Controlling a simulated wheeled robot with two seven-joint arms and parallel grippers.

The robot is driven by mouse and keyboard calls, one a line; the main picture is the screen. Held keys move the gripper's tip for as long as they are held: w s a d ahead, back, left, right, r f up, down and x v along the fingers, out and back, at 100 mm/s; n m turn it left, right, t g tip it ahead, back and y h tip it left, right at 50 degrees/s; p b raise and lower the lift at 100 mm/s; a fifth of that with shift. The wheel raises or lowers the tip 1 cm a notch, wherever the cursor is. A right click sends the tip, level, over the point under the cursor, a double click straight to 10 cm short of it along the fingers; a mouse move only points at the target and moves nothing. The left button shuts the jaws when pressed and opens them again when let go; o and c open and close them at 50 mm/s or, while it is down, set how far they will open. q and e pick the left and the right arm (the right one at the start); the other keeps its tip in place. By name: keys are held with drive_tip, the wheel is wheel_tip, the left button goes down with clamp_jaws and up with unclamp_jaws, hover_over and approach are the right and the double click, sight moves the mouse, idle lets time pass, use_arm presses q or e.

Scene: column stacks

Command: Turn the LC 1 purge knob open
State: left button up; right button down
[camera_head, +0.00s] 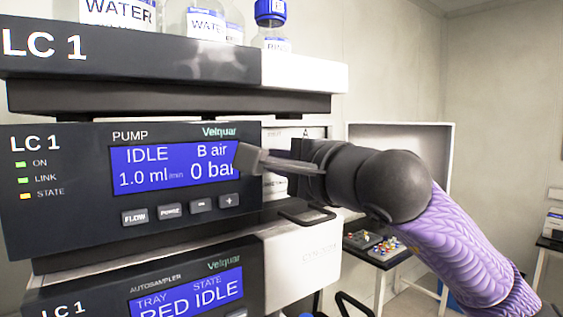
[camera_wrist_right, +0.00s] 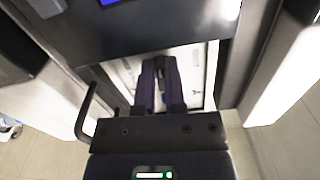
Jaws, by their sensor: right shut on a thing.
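The LC 1 pump module (camera_head: 60,220) has a dark front with a blue display (camera_head: 165,178) reading IDLE, B air, 1.0 ml/min and 0 bar. My right gripper (camera_head: 250,159) reaches in from the right, its fingers in front of the display's right edge. In the right wrist view my right gripper (camera_wrist_right: 161,75) is shut on a small dark piece, seemingly the purge knob (camera_wrist_right: 160,68), in front of a white panel. The knob is hidden in the head view, and its turn angle cannot be read. My left gripper is out of view.
A solvent tray (camera_head: 150,62) with bottles (camera_head: 270,25) sits above the pump. The autosampler (camera_head: 85,290) is directly below, reading RED IDLE. A bench with small coloured items (camera_head: 372,243) stands behind at right.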

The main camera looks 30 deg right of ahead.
drive_tip(key=shift+f+n, duration=0.1)
drive_tip(key=shift+n, duration=0.4)
drive_tip(key=c, duration=0.7)
unclamp_jaws()
drive_tip(key=s+b, duration=0.3)
drive_tip(key=s, duration=0.7)
drive_tip(key=shift+d, duration=0.4)
drive_tip(key=shift+w, duration=0.1)
